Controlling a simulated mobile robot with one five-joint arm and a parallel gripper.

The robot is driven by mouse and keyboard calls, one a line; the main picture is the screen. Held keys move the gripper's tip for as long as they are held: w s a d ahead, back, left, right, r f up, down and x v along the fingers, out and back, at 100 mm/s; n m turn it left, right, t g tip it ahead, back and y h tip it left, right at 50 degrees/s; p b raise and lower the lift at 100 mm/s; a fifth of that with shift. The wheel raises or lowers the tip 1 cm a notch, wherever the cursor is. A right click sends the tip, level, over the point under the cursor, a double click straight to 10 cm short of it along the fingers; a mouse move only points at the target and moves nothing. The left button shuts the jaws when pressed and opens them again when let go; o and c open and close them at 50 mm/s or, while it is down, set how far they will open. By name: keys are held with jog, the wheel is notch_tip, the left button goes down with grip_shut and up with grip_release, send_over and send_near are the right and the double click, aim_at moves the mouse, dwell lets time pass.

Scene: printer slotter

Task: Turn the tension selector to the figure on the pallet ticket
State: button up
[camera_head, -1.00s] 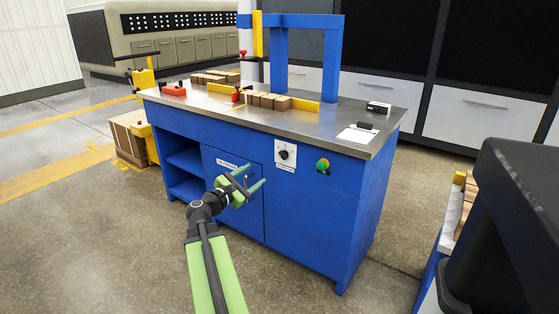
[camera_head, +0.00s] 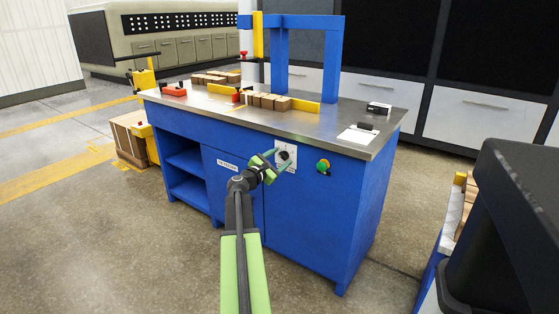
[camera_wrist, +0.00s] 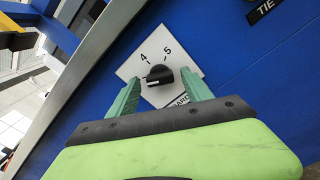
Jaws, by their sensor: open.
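The tension selector is a black knob (camera_wrist: 159,76) on a white plate (camera_head: 292,150) on the front of the blue bench. In the wrist view the plate shows the figures 4 and 5; part of its lettering is hidden by my gripper. A pale mark on the knob points left, below the 4. My gripper (camera_wrist: 162,74) is open, with a green finger on either side of the knob; I cannot tell if they touch it. In the head view my gripper (camera_head: 276,159) partly covers the plate. I cannot make out a ticket figure.
The steel bench top (camera_head: 330,118) carries several brown blocks (camera_head: 265,101) and a white sheet (camera_head: 357,135). A stack of brown boxes (camera_head: 132,136) stands at left. The floor in front is clear.

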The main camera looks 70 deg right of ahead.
grip_shut()
jog(key=shift+a, duration=0.1)
